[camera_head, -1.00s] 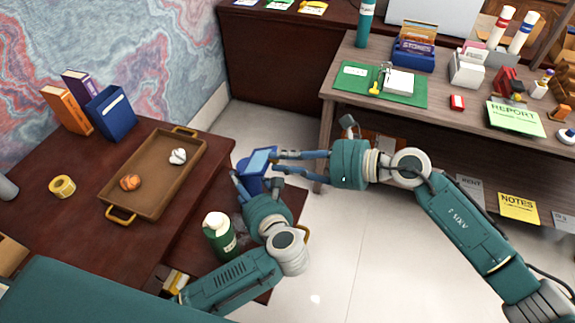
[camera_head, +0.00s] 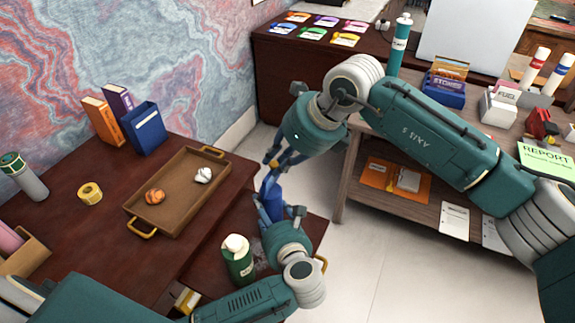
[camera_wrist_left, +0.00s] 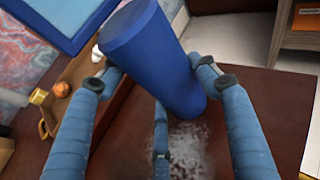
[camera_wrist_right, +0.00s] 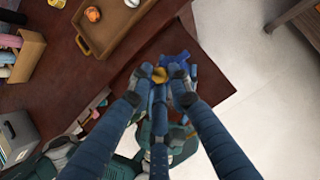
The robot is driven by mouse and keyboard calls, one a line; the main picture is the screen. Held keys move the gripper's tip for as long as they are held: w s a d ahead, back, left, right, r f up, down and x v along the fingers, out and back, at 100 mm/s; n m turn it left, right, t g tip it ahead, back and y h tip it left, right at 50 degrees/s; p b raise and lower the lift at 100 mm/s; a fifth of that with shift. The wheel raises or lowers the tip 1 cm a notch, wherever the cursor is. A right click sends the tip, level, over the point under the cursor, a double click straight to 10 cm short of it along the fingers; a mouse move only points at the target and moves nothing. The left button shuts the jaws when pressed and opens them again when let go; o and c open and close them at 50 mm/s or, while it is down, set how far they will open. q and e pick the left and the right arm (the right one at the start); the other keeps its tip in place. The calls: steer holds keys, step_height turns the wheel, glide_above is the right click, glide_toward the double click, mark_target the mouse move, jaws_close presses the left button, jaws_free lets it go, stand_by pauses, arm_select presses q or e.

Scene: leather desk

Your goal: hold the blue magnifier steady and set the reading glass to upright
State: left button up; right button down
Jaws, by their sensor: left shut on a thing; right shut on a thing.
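The blue magnifier (camera_head: 271,193) is over the low dark table. In the left wrist view its thick blue body (camera_wrist_left: 150,45) leans between the fingers of my left gripper (camera_wrist_left: 158,72), which is shut on it. The blue-framed reading glass (camera_wrist_left: 58,18) shows partly at the upper left there, tilted. In the head view my left gripper (camera_head: 274,210) is below and my right gripper (camera_head: 276,161) reaches down from above. Fingers hide much of the magnifier and glass.
A brown tray (camera_head: 172,217) with two small objects lies on the desk to the left. A shelf desk (camera_head: 350,180) stands to the right, with open floor between.

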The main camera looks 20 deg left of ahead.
arm_select(q)
steer(key=shift+d, duration=0.25)
arm_select(e)
steer(key=shift+a+r, duration=0.2)
steer(key=shift+a, duration=0.35)
steer(key=shift+a+r, duration=0.15)
steer(key=shift+a, duration=0.4)
arm_select(q)
steer(key=shift+f, duration=0.1)
arm_select(e)
steer(key=shift+a, duration=0.15)
steer(key=shift+a+r, duration=0.1)
steer(key=c, duration=1.7)
jaws_free()
steer(key=shift+o, duration=0.2)
steer(key=shift+d+f, duration=0.2)
steer(key=shift+d, duration=0.05)
arm_select(q)
steer(key=shift+a, duration=0.15)
arm_select(e)
steer(key=shift+w+d+r, duration=0.1)
steer(key=shift+d+r, duration=0.2)
arm_select(q)
steer(key=shift+s, duration=0.1)
arm_select(e)
steer(key=v, duration=1.1)
steer(key=shift+s+r, duration=0.2)
steer(key=shift+r, duration=0.05)
